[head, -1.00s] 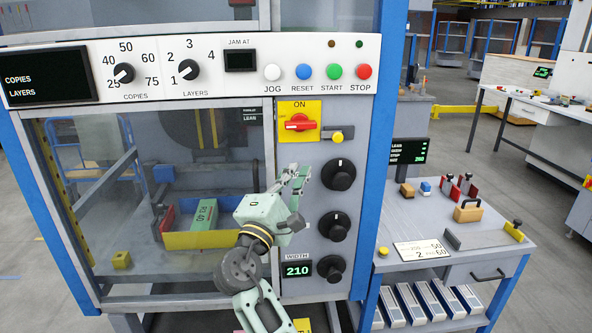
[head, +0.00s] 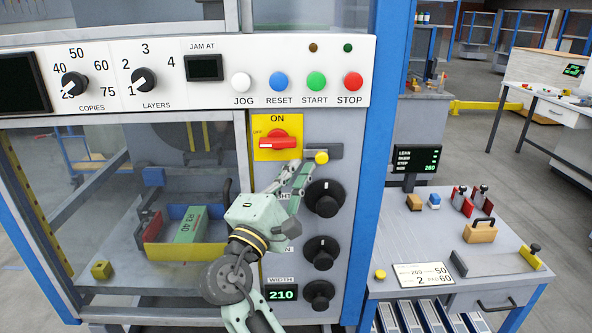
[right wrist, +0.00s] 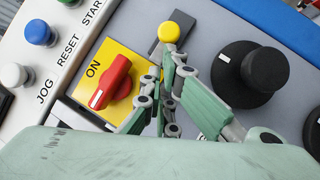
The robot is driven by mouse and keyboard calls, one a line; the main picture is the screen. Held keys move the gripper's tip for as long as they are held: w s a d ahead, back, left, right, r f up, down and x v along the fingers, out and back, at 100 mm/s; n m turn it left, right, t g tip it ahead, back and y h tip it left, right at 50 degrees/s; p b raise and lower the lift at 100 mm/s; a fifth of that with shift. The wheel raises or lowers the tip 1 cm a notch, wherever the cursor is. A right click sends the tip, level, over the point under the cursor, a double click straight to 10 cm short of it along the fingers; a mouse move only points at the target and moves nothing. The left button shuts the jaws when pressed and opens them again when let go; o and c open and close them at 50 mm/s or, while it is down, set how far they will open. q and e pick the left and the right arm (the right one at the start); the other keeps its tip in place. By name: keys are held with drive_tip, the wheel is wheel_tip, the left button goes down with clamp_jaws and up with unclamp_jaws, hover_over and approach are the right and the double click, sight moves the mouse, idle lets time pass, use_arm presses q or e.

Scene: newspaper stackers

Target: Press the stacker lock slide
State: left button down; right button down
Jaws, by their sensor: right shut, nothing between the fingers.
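The lock slide has a round yellow knob (head: 321,157) on a short grey slotted plate (head: 337,150), right of the red ON switch. In the right wrist view the yellow knob (right wrist: 169,32) sits just beyond my fingertips. My right gripper (head: 304,166) is shut and empty, its tips just below and left of the knob. In the right wrist view its fingers (right wrist: 168,60) come together beside the grey plate. Whether the tips touch the knob I cannot tell. My left gripper is not in view.
The red ON switch (head: 280,142) is close left of the fingertips. A black dial (head: 325,197) is close below the knob. JOG, RESET, START and STOP buttons (head: 353,82) line the panel above. A side table (head: 420,235) with small blocks stands at right.

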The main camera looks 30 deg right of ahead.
sight(316, 156)
drive_tip(key=s+d, duration=0.2)
drive_tip(key=d, duration=0.1)
drive_tip(key=shift+s+d+p, duration=0.25)
drive_tip(key=shift+d+p, duration=0.05)
drive_tip(key=shift+p, duration=0.05)
drive_tip(key=shift+w+a, duration=0.1)
drive_tip(key=shift+w, duration=0.05)
